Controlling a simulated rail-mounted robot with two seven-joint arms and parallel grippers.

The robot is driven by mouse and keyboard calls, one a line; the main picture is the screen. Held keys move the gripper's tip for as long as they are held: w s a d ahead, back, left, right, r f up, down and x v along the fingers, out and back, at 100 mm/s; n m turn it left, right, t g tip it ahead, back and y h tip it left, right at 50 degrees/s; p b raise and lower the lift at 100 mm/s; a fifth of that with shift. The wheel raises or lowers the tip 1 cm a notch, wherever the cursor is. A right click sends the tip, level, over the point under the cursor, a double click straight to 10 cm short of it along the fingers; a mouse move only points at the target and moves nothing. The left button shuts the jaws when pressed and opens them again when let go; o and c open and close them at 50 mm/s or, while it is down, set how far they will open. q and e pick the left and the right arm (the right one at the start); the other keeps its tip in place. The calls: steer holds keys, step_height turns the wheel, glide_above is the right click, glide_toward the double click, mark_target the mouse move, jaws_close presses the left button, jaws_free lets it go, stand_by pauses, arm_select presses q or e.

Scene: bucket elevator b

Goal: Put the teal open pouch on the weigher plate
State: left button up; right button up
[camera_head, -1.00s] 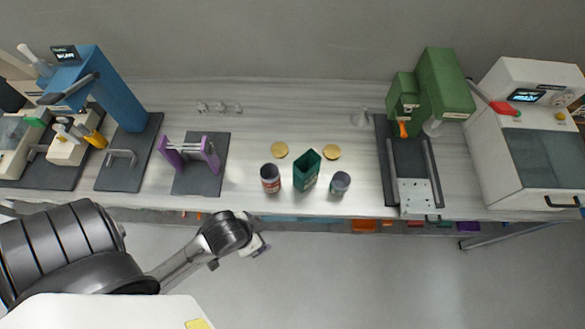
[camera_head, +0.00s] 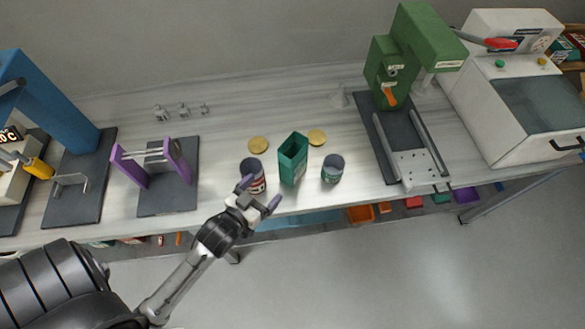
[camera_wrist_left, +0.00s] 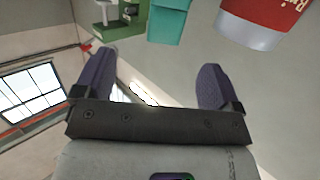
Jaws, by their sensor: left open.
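The teal open pouch (camera_head: 292,165) stands upright on the bench with its dark mouth facing up. It also shows at the top of the left wrist view (camera_wrist_left: 167,22). My left gripper (camera_head: 260,192) is open and empty at the bench's front edge, left of and in front of the pouch, apart from it. One finger overlaps a dark-lidded can (camera_head: 257,180) in the head view; I cannot tell whether they touch. No weigher plate is clearly identifiable; a pale perforated plate (camera_head: 420,166) lies at the front of the green machine's base. My right gripper is not in view.
A second can (camera_head: 333,168) stands close right of the pouch. Gold discs (camera_head: 258,146) (camera_head: 317,138) lie behind. A purple-sided stand (camera_head: 181,160) is left, and the green machine (camera_head: 428,50) is right. Bench between the second can and that machine is clear.

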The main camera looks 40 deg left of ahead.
mark_target(284, 160)
arm_select(q)
steer(key=shift+t, duration=0.9)
steer(key=w, duration=0.2)
steer(key=w+a, duration=0.1)
steer(key=w, duration=0.2)
steer(key=w+b, duration=0.1)
steer(key=w, duration=0.2)
steer(key=shift+w+a+f, duration=0.1)
steer(key=shift+a+f, duration=0.1)
steer(key=shift+f, duration=0.05)
steer(key=shift+w+a, duration=0.15)
steer(key=shift+w, duration=0.8)
steer(key=shift+w+a, duration=0.2)
steer(key=shift+w, duration=0.8)
steer(key=shift+w+a, duration=0.15)
steer(key=shift+w, duration=0.8)
steer(key=shift+c, duration=0.3)
steer(key=c, duration=0.8)
